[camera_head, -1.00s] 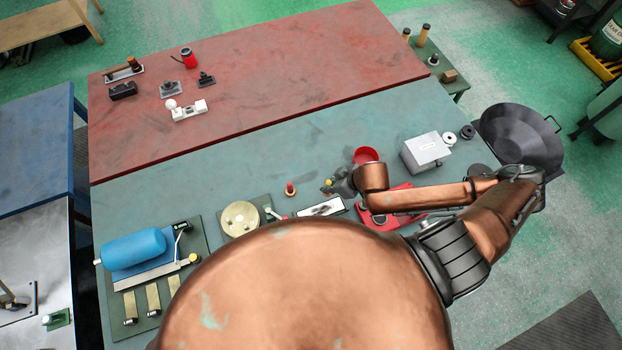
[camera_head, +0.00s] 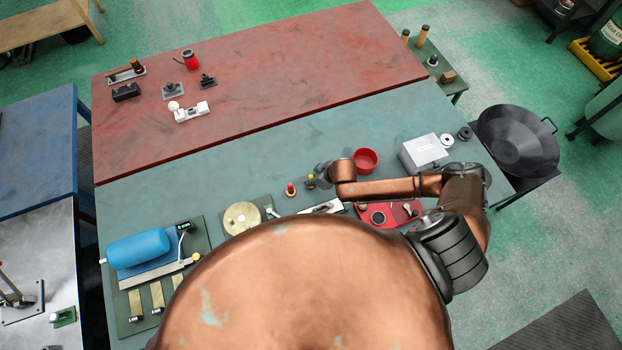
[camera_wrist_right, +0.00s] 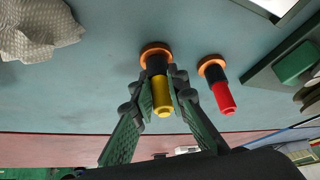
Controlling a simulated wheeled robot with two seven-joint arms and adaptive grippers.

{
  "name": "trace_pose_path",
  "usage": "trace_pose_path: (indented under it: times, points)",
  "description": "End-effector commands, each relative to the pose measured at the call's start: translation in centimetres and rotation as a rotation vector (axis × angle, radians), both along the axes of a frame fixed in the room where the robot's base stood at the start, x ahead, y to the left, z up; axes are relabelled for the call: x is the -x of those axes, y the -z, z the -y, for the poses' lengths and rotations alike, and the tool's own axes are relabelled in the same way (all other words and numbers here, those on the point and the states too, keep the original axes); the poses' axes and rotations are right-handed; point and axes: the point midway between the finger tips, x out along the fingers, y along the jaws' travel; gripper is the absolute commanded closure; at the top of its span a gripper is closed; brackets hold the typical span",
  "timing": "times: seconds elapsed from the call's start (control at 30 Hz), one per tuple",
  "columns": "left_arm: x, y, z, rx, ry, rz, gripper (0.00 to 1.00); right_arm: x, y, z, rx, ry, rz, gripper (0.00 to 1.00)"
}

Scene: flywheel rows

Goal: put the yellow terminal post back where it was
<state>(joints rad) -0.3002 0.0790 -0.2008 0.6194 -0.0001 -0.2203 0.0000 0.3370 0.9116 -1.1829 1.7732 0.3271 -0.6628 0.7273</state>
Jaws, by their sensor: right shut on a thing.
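The yellow terminal post (camera_wrist_right: 161,96) has a yellow top, a black collar and an orange base ring. My right gripper (camera_wrist_right: 160,92) is shut on it, with a finger on each side of its yellow part. In the head view the yellow post (camera_head: 310,180) shows small beside my right gripper (camera_head: 322,176). The red terminal post (camera_wrist_right: 222,92) stands just to the right in the wrist view, apart from the gripper. In the head view the red post (camera_head: 291,189) is left of the yellow one. I cannot tell if the yellow post's base touches the table. My left gripper is not in view.
A red bowl (camera_head: 365,160) and a grey box (camera_head: 422,153) stand to the right on the teal table. A round cream disc (camera_head: 242,218) is to the left. A crumpled cloth (camera_wrist_right: 38,28) lies at the wrist view's upper left. The teal surface behind the posts is clear.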

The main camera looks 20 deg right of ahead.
Motion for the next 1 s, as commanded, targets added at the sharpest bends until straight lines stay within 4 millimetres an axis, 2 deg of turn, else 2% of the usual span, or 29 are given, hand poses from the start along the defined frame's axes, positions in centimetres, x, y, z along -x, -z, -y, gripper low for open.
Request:
trace_pose_path:
  times: [0.33, 0.37, 0.6, 0.87, 1.0]
  points:
    - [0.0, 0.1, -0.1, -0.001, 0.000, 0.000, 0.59, 0.0, 0.4, 0.0, -0.001, 0.000, 0.001, 1.00]
    - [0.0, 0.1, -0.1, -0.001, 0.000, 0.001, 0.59, 0.0, 0.3, 0.0, -0.001, 0.000, 0.001, 0.84]
    - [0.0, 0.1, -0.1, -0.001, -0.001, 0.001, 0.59, 0.0, 0.3, 0.0, -0.001, 0.000, 0.001, 0.69]
    - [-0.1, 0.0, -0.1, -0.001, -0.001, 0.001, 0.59, 0.0, 0.1, 0.0, 0.000, -0.001, 0.001, 0.69]
    - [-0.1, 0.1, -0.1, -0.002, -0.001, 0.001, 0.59, 0.4, -0.7, 0.3, -0.001, 0.000, 0.001, 0.69]
